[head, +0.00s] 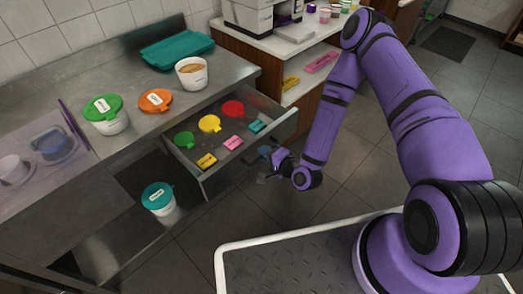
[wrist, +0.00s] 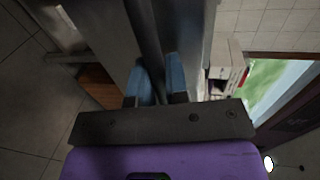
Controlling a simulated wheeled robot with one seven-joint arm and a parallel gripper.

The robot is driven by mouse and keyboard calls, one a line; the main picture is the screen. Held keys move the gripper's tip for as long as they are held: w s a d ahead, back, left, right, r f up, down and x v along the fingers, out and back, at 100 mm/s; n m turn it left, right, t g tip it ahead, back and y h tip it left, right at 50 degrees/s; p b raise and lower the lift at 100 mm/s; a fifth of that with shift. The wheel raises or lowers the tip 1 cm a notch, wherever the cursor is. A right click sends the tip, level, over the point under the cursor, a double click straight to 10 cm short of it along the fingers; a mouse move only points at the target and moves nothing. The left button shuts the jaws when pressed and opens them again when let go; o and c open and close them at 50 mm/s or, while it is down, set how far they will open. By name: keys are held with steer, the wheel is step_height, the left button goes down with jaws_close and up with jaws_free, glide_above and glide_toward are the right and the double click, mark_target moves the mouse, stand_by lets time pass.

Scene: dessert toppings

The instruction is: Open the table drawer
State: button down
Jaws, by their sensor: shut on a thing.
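The table drawer (head: 232,168) is pulled well out from under the steel counter, with its inside showing in the head view. My gripper (head: 268,160) is at the outer side of the drawer front, low in front of the counter. In the wrist view, the blue fingers of my gripper (wrist: 158,82) are on either side of a dark bar, the drawer handle (wrist: 151,45), and are shut on it. The handle is hard to make out in the head view.
In the drawer lie a red lid (head: 232,108), a yellow lid (head: 209,123), a green lid (head: 184,139) and several small coloured pieces. Tubs and a teal tray (head: 178,50) stand on the counter (head: 150,127). Bare floor (head: 345,185) lies in front of the drawer.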

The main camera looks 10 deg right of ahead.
steer(key=c, duration=1.1)
jaws_free()
steer(key=shift+c, duration=0.2)
steer(key=v, duration=1)
steer(key=shift+s+d, duration=0.2)
steer(key=shift+s, duration=0.1)
steer(key=shift+r, duration=0.1)
